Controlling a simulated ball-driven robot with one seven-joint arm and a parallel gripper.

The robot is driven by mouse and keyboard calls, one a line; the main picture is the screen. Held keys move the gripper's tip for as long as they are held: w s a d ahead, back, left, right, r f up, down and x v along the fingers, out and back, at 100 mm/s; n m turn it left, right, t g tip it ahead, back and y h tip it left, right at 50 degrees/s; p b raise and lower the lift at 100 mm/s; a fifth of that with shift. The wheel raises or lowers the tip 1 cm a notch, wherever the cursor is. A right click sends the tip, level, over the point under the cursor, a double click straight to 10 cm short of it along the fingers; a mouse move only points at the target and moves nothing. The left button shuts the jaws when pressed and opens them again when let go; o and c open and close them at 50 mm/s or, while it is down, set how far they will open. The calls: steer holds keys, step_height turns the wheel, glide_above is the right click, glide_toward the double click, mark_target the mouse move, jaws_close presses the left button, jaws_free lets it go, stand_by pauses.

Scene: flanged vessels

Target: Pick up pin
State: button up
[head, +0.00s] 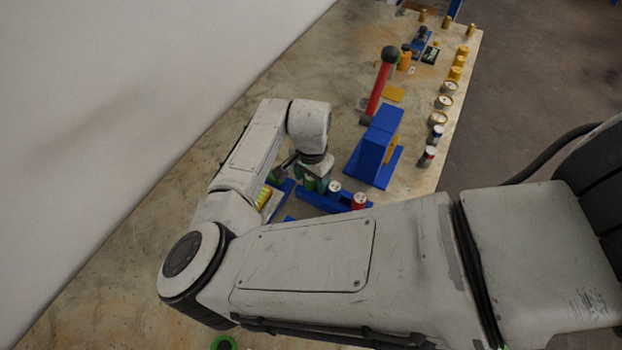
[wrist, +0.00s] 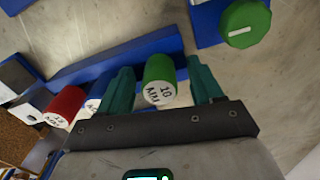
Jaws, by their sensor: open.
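In the wrist view a green cylindrical pin (wrist: 160,75), its pale end face marked "10", stands between the two teal fingers of my gripper (wrist: 161,68). The fingers are apart, one on each side of it, with a gap visible at least on the left. A blue holder (wrist: 120,60) runs behind the green pin. A red pin (wrist: 67,102) and a blue-and-white pin (wrist: 95,103) are further left along it. In the head view my gripper (head: 318,182) is low at the blue holder (head: 312,200), with the red pin (head: 358,203) to its right. Which pin the task means is not marked.
A green knob (wrist: 246,22) on a blue base is beside the holder. A blue block stand (head: 378,145) and a red-handled hammer (head: 380,85) lie beyond it. Several cans and brass pieces line the table's right edge. Bare table (head: 110,255) lies to the left.

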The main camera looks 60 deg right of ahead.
steer(key=shift+c, duration=0.4)
steer(key=c, duration=1)
steer(key=shift+c, duration=0.5)
steer(key=shift+r, duration=0.15)
